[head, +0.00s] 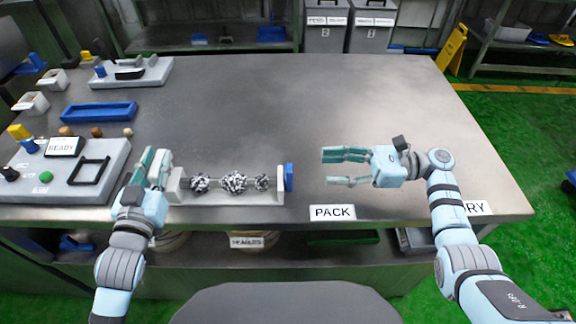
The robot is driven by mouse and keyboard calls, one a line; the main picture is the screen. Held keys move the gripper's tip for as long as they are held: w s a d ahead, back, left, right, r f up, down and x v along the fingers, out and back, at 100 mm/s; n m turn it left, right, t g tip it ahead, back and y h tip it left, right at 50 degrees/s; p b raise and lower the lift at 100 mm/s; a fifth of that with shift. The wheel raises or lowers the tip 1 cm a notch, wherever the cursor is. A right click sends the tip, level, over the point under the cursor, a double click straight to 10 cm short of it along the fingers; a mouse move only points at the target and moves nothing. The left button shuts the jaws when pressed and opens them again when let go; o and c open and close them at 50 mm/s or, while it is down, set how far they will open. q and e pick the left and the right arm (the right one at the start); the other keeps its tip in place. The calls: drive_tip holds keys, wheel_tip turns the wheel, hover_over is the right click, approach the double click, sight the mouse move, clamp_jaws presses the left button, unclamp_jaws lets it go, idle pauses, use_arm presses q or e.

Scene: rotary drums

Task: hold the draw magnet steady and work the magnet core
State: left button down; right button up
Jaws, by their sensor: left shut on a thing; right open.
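The draw magnet (226,199) lies near the table's front edge, a long grey-white holder with clumps of dark and silvery bits (234,182) along its rod. A blue end piece (289,178), which looks like the handle of the magnet core, stands at its right end. My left gripper (156,168) is shut on the left end of the draw magnet; its fingers partly hide that end. My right gripper (335,168) is open and empty, its fingers pointing left toward the blue end piece with a gap between them.
A PACK label (332,212) lies at the front edge below my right gripper. A grey panel (68,172) with a READY sign and a blue tray (99,111) are at the left. The table's middle and back right are clear.

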sight(289, 167)
drive_tip(key=a, duration=1)
clamp_jaws()
